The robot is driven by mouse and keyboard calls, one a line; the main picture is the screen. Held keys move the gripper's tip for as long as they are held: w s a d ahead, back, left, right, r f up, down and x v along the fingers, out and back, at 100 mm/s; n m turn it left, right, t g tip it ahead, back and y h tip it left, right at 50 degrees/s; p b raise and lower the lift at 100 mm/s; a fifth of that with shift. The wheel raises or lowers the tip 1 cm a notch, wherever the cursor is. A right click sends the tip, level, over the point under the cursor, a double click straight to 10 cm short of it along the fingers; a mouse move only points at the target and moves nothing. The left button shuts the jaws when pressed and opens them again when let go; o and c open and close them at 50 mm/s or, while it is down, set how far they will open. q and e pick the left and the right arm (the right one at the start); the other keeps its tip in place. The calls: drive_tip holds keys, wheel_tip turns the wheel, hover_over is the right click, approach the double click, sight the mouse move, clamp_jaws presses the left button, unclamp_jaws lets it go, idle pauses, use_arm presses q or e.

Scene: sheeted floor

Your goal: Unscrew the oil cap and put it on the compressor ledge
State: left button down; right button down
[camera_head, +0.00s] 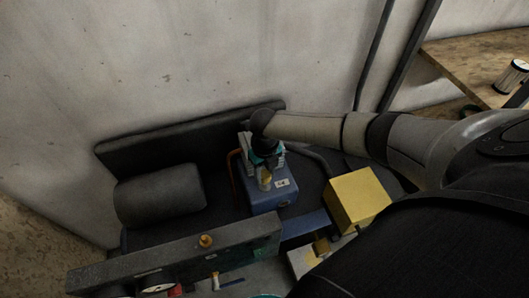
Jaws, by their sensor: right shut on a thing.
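My right gripper (264,168) reaches in from the right and points down over the blue compressor block (270,201). It is shut on a small yellow piece (265,181), which looks like the oil cap. The piece is at the top of the blue block; I cannot tell whether it is still seated or lifted clear. The gripper and wrist hide part of the block. A long grey ledge (165,257) runs in front of the compressor. My left gripper is not in view.
An orange-yellow knob (205,240) stands on the grey ledge. A dark grey cylinder (160,195) lies left of the block. A yellow box (357,199) stands to the right. Pale sheeting (180,60) rises behind. A wooden table (465,62) is at the upper right.

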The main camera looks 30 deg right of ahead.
sight(264, 173)
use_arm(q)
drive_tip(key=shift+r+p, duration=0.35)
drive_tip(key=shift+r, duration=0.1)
use_arm(e)
drive_tip(key=shift+r, duration=0.55)
